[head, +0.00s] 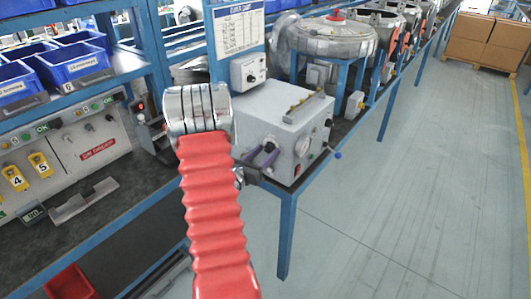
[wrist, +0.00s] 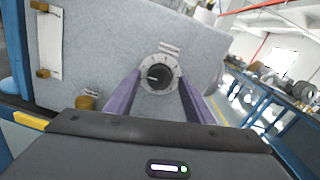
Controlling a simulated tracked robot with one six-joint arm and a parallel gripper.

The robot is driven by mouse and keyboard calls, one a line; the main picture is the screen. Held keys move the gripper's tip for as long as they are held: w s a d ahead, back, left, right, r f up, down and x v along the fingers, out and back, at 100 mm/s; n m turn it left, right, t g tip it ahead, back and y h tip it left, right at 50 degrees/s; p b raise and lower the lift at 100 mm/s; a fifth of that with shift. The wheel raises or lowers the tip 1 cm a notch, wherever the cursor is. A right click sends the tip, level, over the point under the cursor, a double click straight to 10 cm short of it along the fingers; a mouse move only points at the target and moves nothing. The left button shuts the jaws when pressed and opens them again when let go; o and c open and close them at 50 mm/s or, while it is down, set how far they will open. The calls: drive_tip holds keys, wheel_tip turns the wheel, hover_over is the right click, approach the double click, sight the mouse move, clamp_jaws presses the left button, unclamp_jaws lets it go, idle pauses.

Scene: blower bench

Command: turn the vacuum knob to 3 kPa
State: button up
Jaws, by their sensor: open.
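The vacuum knob (wrist: 159,75) is dark and round, with a pale mark on its face, inside a light dial ring on a grey box front. The ring's figures are too small to read. My gripper (wrist: 160,84) is open, its two purple fingers either side of the knob in the picture. I cannot tell whether they touch it. In the head view the knob (head: 270,146) shows on the front of the pale box (head: 284,105), with my gripper (head: 261,160) close before it. My red sleeve hides part of the bench to its left.
A gauge (head: 327,122) and a blue-tipped lever (head: 338,155) sit at the box's right side. A small control box (head: 248,71) stands behind. Blue bins (head: 72,66) line the left shelf. The floor at right (head: 400,190) is clear.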

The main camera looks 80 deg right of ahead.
drive_tip(key=shift+d, duration=0.1)
drive_tip(key=shift+c, duration=0.4)
drive_tip(key=c, duration=1)
drive_tip(key=shift+m, duration=0.4)
drive_tip(key=shift+s+m, duration=0.1)
drive_tip(key=shift+m, duration=0.8)
drive_tip(key=o, duration=1.1)
